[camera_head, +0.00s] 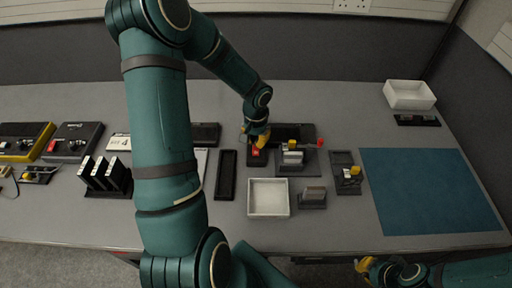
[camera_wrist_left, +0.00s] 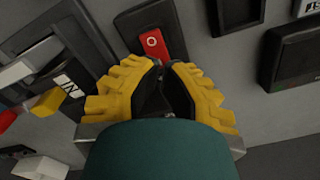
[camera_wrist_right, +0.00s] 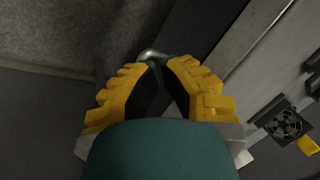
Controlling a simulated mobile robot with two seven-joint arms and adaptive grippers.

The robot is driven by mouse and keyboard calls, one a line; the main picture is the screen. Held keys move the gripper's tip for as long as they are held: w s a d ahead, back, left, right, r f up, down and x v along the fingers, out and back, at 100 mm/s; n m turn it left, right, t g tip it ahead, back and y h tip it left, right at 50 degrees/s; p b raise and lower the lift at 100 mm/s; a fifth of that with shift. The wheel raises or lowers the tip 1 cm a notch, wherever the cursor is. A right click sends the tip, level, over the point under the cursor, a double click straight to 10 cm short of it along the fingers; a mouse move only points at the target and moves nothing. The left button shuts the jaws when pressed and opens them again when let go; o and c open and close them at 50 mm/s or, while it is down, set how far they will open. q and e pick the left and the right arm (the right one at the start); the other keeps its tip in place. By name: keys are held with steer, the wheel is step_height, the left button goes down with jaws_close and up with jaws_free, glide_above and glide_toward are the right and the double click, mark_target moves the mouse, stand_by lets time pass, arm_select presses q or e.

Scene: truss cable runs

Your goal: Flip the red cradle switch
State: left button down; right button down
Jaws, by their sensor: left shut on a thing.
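The red cradle switch (camera_head: 256,152) sits on a dark base at the middle of the bench. In the left wrist view its red rocker (camera_wrist_left: 152,43) has a white ring mark. My left gripper (camera_head: 255,138) is over it, with its yellow fingers (camera_wrist_left: 166,64) shut at the rocker's near end. The fingertips hide that end, and I cannot tell how the rocker is tilted. My right gripper (camera_head: 366,267) is low at the front edge, away from the switch. Its fingers (camera_wrist_right: 163,62) come close together at the tips; whether they are fully shut is unclear.
Right of the switch stands a grey device (camera_head: 292,157) with a red knob. A white tray (camera_head: 268,197) and a dark tray (camera_head: 227,175) lie in front. A blue mat (camera_head: 430,190) is clear at the right. My left arm hides part of the bench's left side.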

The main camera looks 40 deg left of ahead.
arm_select(q)
steer(key=shift+r+p, duration=1.4)
steer(key=shift+r, duration=0.9)
